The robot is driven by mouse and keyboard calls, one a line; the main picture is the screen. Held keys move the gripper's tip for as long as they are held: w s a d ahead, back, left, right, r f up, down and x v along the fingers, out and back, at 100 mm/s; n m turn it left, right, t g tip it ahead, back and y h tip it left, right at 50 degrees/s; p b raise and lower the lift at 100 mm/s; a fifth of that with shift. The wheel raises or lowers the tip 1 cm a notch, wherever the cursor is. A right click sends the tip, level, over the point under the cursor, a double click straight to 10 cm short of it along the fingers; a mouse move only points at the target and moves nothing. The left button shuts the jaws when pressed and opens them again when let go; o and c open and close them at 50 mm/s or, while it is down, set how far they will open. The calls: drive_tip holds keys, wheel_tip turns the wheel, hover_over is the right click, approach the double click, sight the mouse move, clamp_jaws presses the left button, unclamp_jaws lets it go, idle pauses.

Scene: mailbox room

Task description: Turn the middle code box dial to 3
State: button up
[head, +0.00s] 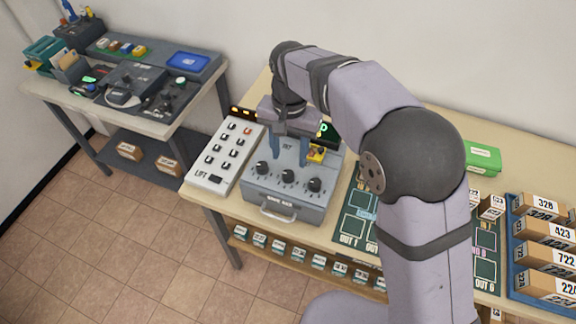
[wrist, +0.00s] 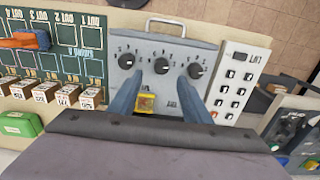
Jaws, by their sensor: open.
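The grey code box (head: 285,207) stands on the wooden bench with a row of black dials on its sloped top. The middle dial (head: 288,176) also shows in the wrist view (wrist: 161,66), with one dial on each side. Its numerals are too small to read, so its setting is unclear. My gripper (head: 289,163) is over the box, pointing down, its blue fingers apart and empty. In the wrist view the fingertips (wrist: 162,76) lie either side of the middle dial's line; I cannot tell whether they touch the box.
A white lift panel (head: 225,155) with several switches stands left of the box. A yellow part (head: 316,153) sits at the box's back right. Right are a dark green sorting board (head: 356,216), a green box (head: 482,158) and parcels in a blue rack (head: 510,240).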

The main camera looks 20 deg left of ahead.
sight(288, 174)
drive_tip(key=shift+a, duration=0.2)
drive_tip(key=shift+f+p, duration=1.2)
drive_tip(key=shift+f, duration=2.45)
drive_tip(key=shift+c, duration=0.2)
drive_tip(key=c, duration=1)
